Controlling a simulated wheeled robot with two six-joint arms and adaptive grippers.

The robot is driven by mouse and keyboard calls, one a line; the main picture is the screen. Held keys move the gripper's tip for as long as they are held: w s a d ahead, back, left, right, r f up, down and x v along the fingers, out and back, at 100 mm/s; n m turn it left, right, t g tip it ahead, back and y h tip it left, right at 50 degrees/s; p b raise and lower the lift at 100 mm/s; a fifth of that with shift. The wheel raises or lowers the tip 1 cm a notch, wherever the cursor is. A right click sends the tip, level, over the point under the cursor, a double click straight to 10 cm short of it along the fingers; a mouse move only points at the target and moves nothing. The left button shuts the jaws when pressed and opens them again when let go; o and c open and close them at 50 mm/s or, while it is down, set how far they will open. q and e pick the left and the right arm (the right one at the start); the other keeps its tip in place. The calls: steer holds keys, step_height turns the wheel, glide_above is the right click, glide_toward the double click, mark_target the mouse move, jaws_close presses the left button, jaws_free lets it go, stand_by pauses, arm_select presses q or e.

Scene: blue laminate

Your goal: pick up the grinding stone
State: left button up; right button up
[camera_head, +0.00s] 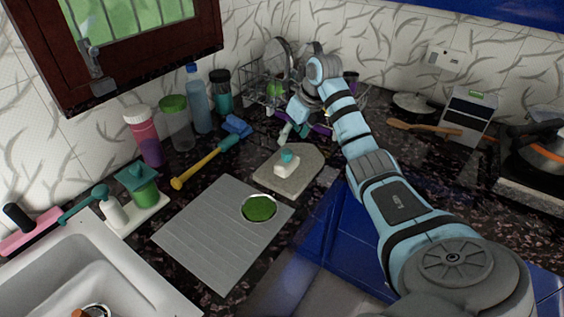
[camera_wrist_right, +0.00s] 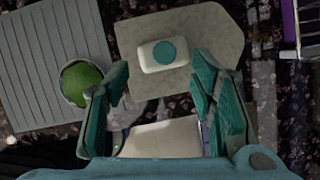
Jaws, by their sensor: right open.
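A white block with a round teal knob (camera_head: 287,162), which looks like the grinding stone, rests on a flat grey slab (camera_head: 305,178) on the dark counter. In the right wrist view the white block (camera_wrist_right: 150,58) lies on the slab (camera_wrist_right: 222,40), just beyond the fingertips. My right gripper (camera_head: 293,131) is above and behind the slab in the head view. In the wrist view its teal fingers (camera_wrist_right: 160,82) are spread apart with nothing between them. My left gripper is not in view.
A ridged grey board (camera_head: 205,235) with a green-filled bowl (camera_head: 259,208) lies to the left of the slab. A sink (camera_head: 85,265) is at front left; a pan (camera_head: 412,107) is at back right.

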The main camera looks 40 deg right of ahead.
mark_target(287, 152)
step_height(287, 152, down, 3)
steer(key=shift+w+d+f, duration=0.1)
steer(key=shift+w+d, duration=0.05)
steer(key=x, duration=0.6)
steer(key=shift+w+d+f, duration=0.1)
steer(key=shift+w+d, duration=0.05)
steer(key=shift+w, duration=0.05)
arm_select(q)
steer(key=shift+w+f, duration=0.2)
arm_select(e)
steer(key=shift+s, duration=0.1)
steer(key=shift+c, duration=0.3)
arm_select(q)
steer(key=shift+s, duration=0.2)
arm_select(e)
jaws_close()
